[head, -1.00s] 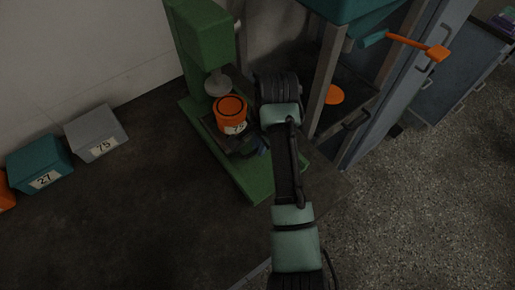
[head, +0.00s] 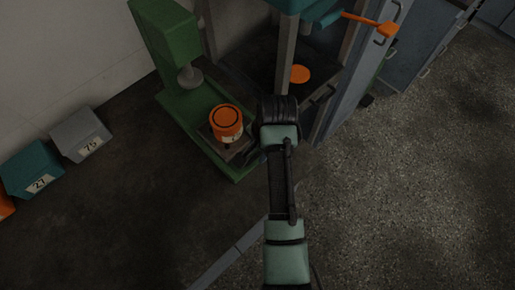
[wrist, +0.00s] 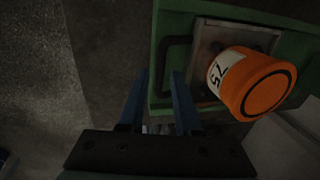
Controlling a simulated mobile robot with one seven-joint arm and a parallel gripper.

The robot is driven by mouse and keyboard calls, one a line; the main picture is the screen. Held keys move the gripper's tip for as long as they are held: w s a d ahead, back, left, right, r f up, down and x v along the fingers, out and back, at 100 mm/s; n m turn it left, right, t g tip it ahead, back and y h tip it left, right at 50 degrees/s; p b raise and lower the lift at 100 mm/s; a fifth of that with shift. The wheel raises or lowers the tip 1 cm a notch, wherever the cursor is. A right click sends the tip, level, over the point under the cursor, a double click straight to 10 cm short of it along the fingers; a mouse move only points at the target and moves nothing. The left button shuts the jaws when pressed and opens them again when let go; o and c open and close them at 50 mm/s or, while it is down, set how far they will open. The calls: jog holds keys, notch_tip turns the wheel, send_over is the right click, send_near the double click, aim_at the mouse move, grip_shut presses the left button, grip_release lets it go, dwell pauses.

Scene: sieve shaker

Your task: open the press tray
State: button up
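The green press (head: 172,40) stands on the bench in the head view. Its tray (head: 238,154) is slid out from under the round grey ram (head: 190,78). An orange container labelled 75 (head: 227,121) stands on the tray. The wrist view shows the tray plate (wrist: 207,38), the container (wrist: 255,82) and a black bar handle (wrist: 163,62) on the tray's left side. My gripper (wrist: 158,76) has its two blue fingers apart, with the handle's lower end between or just beyond their tips; contact cannot be told. In the head view my wrist hides the fingers.
A grey bin labelled 75 (head: 80,134) and a teal bin labelled 27 (head: 32,169) stand at the left. A framed machine with an orange lever (head: 370,23) and orange disc (head: 300,74) stands right behind my wrist. Speckled floor at right is clear.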

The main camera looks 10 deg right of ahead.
jog(key=shift+o, duration=0.6)
notch_tip(320, 180, up, 13)
jog(key=s+d+p, duration=0.1)
jog(key=s+p, duration=0.1)
jog(key=shift+d+p, duration=0.25)
jog(key=shift+p, duration=0.1)
jog(key=shift+f, duration=0.1)
